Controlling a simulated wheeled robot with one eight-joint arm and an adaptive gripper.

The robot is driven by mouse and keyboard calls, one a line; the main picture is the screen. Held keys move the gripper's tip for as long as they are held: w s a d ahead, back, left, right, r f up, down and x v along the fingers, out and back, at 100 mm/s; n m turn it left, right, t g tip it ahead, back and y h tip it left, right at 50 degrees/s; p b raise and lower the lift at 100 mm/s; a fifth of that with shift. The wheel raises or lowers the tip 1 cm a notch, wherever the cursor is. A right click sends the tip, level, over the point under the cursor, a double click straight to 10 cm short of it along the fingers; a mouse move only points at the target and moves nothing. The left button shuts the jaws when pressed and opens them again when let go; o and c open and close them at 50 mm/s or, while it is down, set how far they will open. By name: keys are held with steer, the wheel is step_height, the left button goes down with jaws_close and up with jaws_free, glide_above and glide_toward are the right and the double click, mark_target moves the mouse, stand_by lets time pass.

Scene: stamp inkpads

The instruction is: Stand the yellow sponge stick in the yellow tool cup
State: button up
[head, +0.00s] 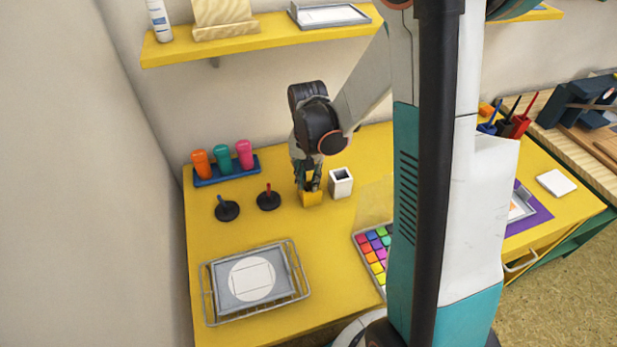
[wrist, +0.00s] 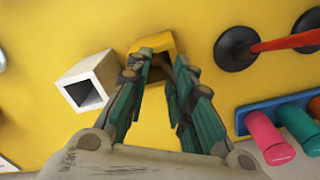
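The yellow tool cup (head: 311,199) stands on the yellow table, left of a white square cup. My gripper (head: 309,178) points down right over the yellow cup, its fingertips at or in the mouth. In the wrist view the yellow cup (wrist: 151,43) shows beyond my gripper (wrist: 160,68), whose two fingers are apart with a gap between them. I cannot make out the yellow sponge stick for certain; the fingers hide much of the cup's mouth, and the dark part between the tips is unclear.
A white cup (head: 341,183) stands close on the right. Two dark round-based stamps, with red (head: 268,199) and blue (head: 227,209) handles, stand left. A blue tray (head: 227,171) with coloured bottles is behind them. A wire tray (head: 256,281) lies front left, a colour inkpad set (head: 374,249) front right.

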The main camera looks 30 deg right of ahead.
step_height(320, 180, up, 12)
stand_by(0.7)
steer(key=shift+a, duration=0.1)
stand_by(0.8)
